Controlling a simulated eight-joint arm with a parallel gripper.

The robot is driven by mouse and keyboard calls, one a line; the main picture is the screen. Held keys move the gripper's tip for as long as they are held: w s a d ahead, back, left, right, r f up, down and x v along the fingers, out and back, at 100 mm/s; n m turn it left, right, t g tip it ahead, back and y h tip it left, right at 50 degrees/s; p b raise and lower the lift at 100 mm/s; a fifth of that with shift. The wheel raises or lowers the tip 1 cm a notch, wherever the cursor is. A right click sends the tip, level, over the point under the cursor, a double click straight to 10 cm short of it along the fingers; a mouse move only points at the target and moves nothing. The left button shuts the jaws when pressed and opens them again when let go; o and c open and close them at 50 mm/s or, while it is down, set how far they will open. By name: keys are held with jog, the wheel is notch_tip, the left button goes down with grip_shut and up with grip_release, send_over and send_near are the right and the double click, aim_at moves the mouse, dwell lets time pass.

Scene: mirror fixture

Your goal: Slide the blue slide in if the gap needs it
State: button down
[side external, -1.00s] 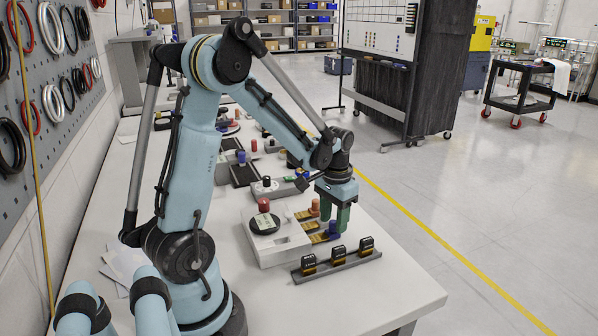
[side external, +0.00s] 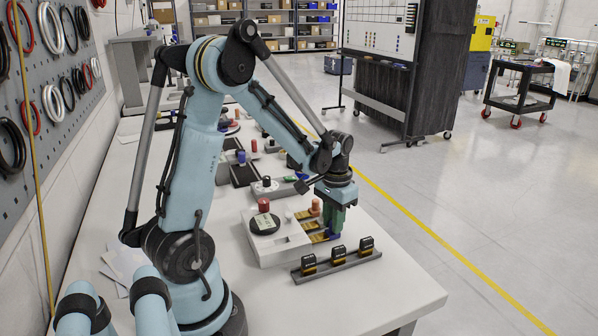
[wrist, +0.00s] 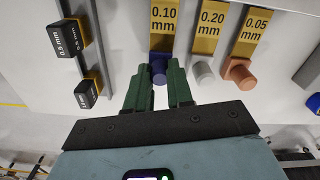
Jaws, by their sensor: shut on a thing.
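The white fixture (side external: 282,250) sits on the bench, with brass slides projecting from its right side. The blue slide (wrist: 161,32) is marked 0.10 mm and ends in a blue knob (wrist: 159,72). My green-fingered gripper (wrist: 159,72) is shut around this knob, and in the side view the gripper (side external: 335,233) is low at the near slide. The white-knobbed slide (wrist: 208,32) reads 0.20 mm and the orange-knobbed slide (wrist: 250,32) reads 0.05 mm. A dark disc with a pale face (side external: 265,223) and a red knob (side external: 263,205) are on the fixture. The gap is not clearly visible.
A grey rack (side external: 325,268) holding three black-topped blocks stands close in front of the gripper. One block (wrist: 68,40) reads 0.5 mm. Other knobbed fixtures (side external: 265,188) stand farther back along the bench. The front right of the bench is clear.

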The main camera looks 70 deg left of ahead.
aim_at(318, 237)
jog(key=shift+s, duration=2.05)
jog(key=c, duration=1)
grip_release()
jog(key=shift+w+r, duration=0.1)
notch_tip(318, 237, up, 12)
jog(key=d+m+t, duration=0.3)
jog(key=d+t, duration=0.4)
jog(key=d, duration=0.8)
jog(key=shift+s+d+f, duration=0.25)
jog(key=shift+d+f, duration=0.05)
